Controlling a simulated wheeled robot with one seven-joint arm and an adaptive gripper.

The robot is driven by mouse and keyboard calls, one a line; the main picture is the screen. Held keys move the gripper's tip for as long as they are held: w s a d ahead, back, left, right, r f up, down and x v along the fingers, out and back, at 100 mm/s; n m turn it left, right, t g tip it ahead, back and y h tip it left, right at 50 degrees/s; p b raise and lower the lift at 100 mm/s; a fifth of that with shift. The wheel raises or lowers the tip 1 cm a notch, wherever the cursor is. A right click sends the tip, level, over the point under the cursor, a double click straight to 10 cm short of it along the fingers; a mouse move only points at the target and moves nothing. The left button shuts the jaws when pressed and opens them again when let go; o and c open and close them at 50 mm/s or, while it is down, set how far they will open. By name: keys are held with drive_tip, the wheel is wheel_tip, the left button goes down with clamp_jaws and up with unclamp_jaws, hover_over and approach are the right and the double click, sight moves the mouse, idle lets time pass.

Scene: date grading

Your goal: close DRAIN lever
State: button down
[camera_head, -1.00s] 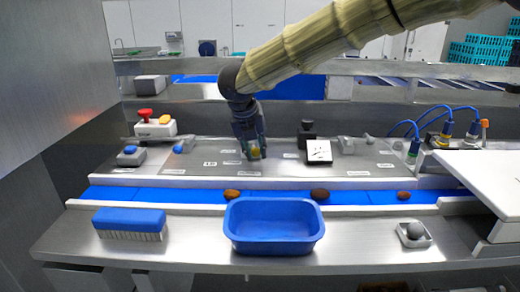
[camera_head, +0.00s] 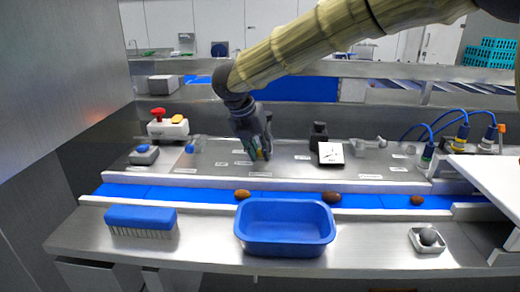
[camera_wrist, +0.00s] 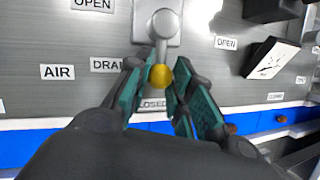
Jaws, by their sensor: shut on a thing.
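The DRAIN lever (camera_wrist: 161,42) is a grey arm on a grey mount, with a yellow knob (camera_wrist: 160,76) at its lower end. It points down toward the CLOSED label (camera_wrist: 152,104) in the wrist view. The DRAIN label (camera_wrist: 107,65) is to its left. My gripper (camera_wrist: 160,98) is shut on the lever at its yellow knob, with a teal-padded finger on each side. In the head view my gripper (camera_head: 260,152) is low over the steel panel, and the knob is mostly hidden by the fingers.
A black device with a white face (camera_head: 331,153) stands close right of my gripper. A blue-knobbed lever (camera_head: 192,147) is left. The blue belt (camera_head: 290,198) carries several dates in front, before a blue tray (camera_head: 285,246).

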drive_tip(key=shift+w+r, duration=0.1)
drive_tip(key=shift+r, duration=0.05)
drive_tip(key=c, duration=1.2)
unclamp_jaws()
drive_tip(key=shift+c, duration=0.2)
drive_tip(key=v, duration=1.1)
drive_tip(key=shift+r, duration=0.35)
drive_tip(key=shift+a, duration=0.1)
